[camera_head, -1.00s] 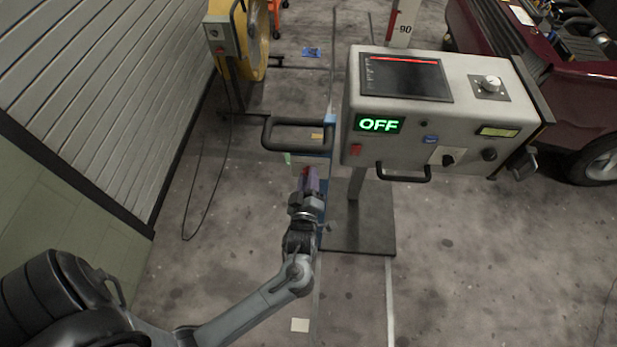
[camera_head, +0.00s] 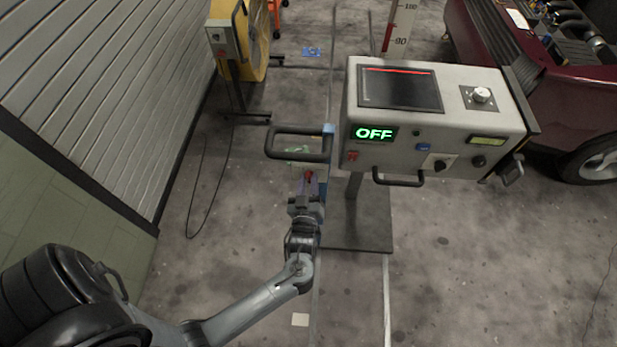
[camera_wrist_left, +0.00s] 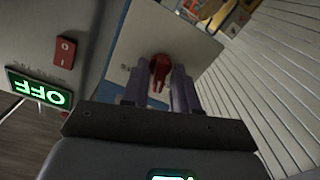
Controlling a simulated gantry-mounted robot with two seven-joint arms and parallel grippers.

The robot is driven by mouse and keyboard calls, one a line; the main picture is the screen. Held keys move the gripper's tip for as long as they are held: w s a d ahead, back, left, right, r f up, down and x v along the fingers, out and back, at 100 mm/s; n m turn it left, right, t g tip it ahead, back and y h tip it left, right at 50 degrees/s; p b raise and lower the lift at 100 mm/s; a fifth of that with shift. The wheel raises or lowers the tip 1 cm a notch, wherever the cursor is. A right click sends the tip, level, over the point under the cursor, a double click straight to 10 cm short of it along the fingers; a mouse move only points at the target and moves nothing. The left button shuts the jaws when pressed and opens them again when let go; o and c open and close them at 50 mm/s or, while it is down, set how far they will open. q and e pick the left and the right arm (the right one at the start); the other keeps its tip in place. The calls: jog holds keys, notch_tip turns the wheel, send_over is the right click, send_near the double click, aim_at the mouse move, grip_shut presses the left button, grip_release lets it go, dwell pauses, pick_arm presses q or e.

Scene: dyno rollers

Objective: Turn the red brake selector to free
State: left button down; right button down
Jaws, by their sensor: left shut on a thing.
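The red brake selector (camera_wrist_left: 160,72) is a small red knob on a pale plate (camera_wrist_left: 150,30) in the left wrist view. In the head view the red selector (camera_head: 309,175) shows as a small red spot at the tip of my left gripper (camera_head: 309,184), below the black handle bar. In the left wrist view my left gripper (camera_wrist_left: 161,88) has its two purple-grey fingers on either side of the selector and is shut on it. The plate's markings are too small and partly hidden to read. My right gripper is in neither view.
The grey console (camera_head: 440,110) stands to the right, with a lit green OFF display (camera_head: 374,134) and a red rocker switch (camera_head: 352,156). A black handle bar (camera_head: 298,156) juts out left of it. A yellow fan (camera_head: 250,45) stands behind. The floor at lower right is clear.

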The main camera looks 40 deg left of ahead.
pick_arm(q)
jog(key=m+p, duration=0.4)
jog(key=m, duration=0.2)
jog(key=shift+r+p, duration=0.15)
jog(key=shift+p, duration=0.25)
jog(key=m+p, duration=0.2)
jog(key=m, duration=0.1)
jog(key=shift+m, duration=0.4)
jog(key=shift+f+m+p, duration=0.2)
jog(key=shift+m+p, duration=0.4)
jog(key=shift+m, duration=0.8)
jog(key=c, duration=1.2)
grip_release()
jog(key=shift+w, duration=0.1)
jog(key=shift+o, duration=0.2)
jog(key=shift+d, duration=0.1)
